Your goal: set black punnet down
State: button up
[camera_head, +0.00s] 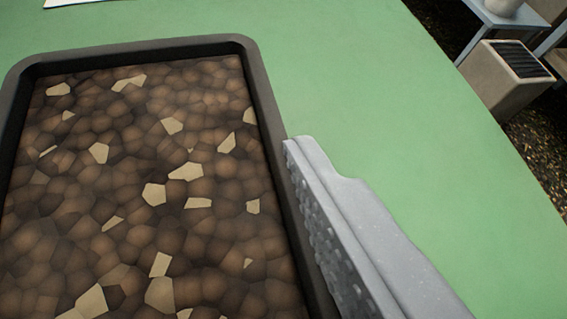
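The black punnet (262,85) fills the left half of the view, with its near end cut off by the frame. It holds a brown, pebbly fill (120,170) with several pale flat flecks. One grey finger of my gripper (292,150), with a knobbly inner face, lies along the outside of the punnet's right wall and appears to press on it. The other finger does not show; the punnet and its fill seem to hide it. Whether the punnet's underside touches the green surface is hidden.
A green tabletop (400,110) lies beyond and to the right of the punnet, largely clear. A white item (70,2) shows at the top left edge. Past the table's right edge are a beige box with a dark slotted top (495,85) and a blue-grey stand (480,40).

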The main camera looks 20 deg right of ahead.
aim_at(203, 246)
jog(key=shift+w+d, duration=0.45)
jog(key=shift+d, duration=0.15)
notch_tip(203, 246, down, 4)
jog(key=shift+r+b, duration=0.1)
jog(key=shift+b, duration=1.15)
jog(key=o, duration=1.1)
jog(key=shift+c, duration=0.2)
